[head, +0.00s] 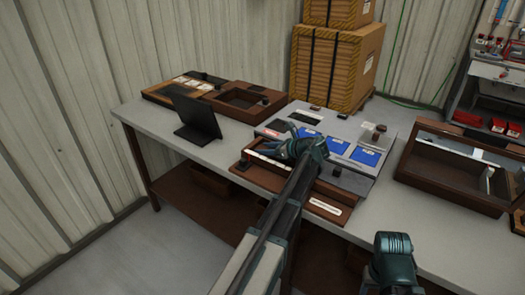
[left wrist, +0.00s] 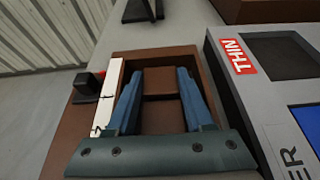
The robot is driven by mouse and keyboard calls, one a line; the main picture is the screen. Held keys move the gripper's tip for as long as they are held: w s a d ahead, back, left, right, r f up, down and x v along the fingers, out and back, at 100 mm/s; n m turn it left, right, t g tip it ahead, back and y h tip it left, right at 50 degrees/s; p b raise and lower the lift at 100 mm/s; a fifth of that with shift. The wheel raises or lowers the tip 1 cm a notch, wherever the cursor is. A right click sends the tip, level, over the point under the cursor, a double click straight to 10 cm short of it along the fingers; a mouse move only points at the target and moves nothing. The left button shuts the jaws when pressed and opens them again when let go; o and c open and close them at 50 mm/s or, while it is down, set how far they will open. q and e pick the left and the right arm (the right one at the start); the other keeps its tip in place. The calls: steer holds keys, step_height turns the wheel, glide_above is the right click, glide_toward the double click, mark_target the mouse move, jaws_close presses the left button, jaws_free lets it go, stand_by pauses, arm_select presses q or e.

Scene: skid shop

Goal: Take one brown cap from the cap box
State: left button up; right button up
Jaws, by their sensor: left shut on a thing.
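The cap box (head: 247,172) is a brown open box at the front of the workbench, under my left gripper (head: 275,143). In the left wrist view its brown rim (left wrist: 215,88) surrounds the blue fingers, with a white strip along the left side. My left gripper is shut on a brown cap (left wrist: 160,82), which shows as a brown block between the fingertips. I cannot tell whether the cap touches the box floor. The gripper and arm hide much of the box in the head view.
A grey panel (head: 345,183) with blue squares lies just right of the box. A dark tablet (head: 197,118) stands behind left. Brown trays (head: 240,115) sit at the back, and a glass-topped case (head: 440,190) is at the right. Stacked crates (head: 335,65) stand behind the bench.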

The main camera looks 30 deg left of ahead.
stand_by(0.3)
arm_select(q)
step_height(320, 180, up, 2)
steer(key=shift+r+p, duration=0.1)
steer(key=shift+p, duration=1.1)
steer(key=shift+r+p, duration=0.95)
steer(key=shift+p, duration=0.05)
steer(key=s+d, duration=0.3)
steer(key=s, duration=1.2)
steer(key=shift+s+d+r+p, duration=0.25)
steer(key=shift+d+r+p, duration=0.15)
steer(key=shift+r, duration=0.05)
